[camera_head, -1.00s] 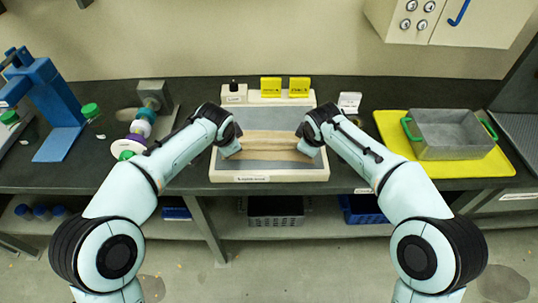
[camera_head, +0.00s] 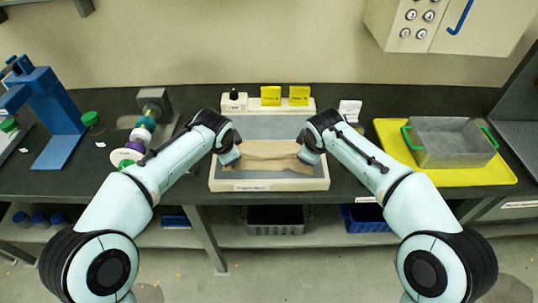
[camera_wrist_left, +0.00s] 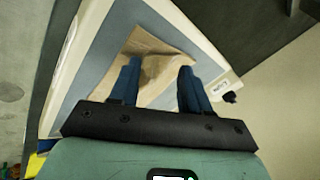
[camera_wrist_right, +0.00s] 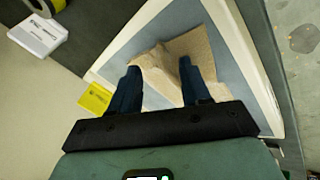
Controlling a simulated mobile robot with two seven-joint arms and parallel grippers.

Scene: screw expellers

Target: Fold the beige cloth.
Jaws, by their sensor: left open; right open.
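The beige cloth (camera_head: 268,166) lies in a shallow white-rimmed tray (camera_head: 270,185) with a grey floor. It is rumpled, with a raised fold running between my grippers. My left gripper (camera_head: 232,155) is at the cloth's left end and my right gripper (camera_head: 308,155) at its right end. In the left wrist view the open fingers (camera_wrist_left: 158,72) stand apart with cloth (camera_wrist_left: 152,68) between and beyond them. In the right wrist view the open fingers (camera_wrist_right: 160,70) also straddle a ridge of cloth (camera_wrist_right: 200,50). Finger contact with the cloth cannot be told.
Behind the tray stand a white box (camera_head: 233,102) and two yellow signs (camera_head: 271,96). On the left are a blue stand (camera_head: 55,120) and a coloured roller device (camera_head: 140,137).

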